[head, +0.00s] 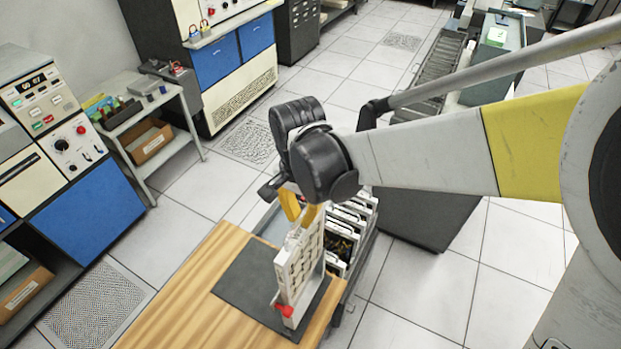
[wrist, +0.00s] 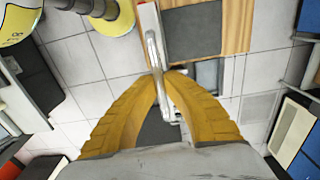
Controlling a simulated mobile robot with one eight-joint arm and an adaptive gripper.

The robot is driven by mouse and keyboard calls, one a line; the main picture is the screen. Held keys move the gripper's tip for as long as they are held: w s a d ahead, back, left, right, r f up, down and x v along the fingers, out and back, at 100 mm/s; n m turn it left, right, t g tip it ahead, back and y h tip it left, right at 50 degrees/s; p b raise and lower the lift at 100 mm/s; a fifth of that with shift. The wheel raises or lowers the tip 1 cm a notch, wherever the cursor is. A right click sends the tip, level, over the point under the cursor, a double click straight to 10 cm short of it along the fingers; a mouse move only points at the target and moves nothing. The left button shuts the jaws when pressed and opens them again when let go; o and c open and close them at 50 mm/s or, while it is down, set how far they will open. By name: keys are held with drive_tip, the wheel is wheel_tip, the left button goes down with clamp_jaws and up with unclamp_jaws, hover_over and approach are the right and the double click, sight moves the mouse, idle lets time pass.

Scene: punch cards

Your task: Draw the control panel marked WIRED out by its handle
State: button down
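A pale control panel (head: 300,268) with rows of small openings or sockets stands upright over a dark mat (head: 245,290) on the wooden table. It has a red part at its lower near corner. I cannot read any WIRED mark on it, nor tell whether its bottom edge touches the mat. My gripper (head: 300,216) is at the panel's top edge. In the wrist view, the yellow fingertips (wrist: 163,76) close from both sides on the silver handle (wrist: 152,50). The panel (wrist: 147,22) shows edge-on beyond them.
A rack (head: 352,222) holding several similar panels stands beside the table's far right edge. Bare wooden tabletop (head: 190,300) lies left of the mat. A side cart (head: 150,105) and blue-fronted cabinets (head: 90,215) stand left. Tiled floor is open to the right.

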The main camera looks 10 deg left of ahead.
drive_tip(key=shift+r+p, duration=1.7)
drive_tip(key=shift+r, duration=1.25)
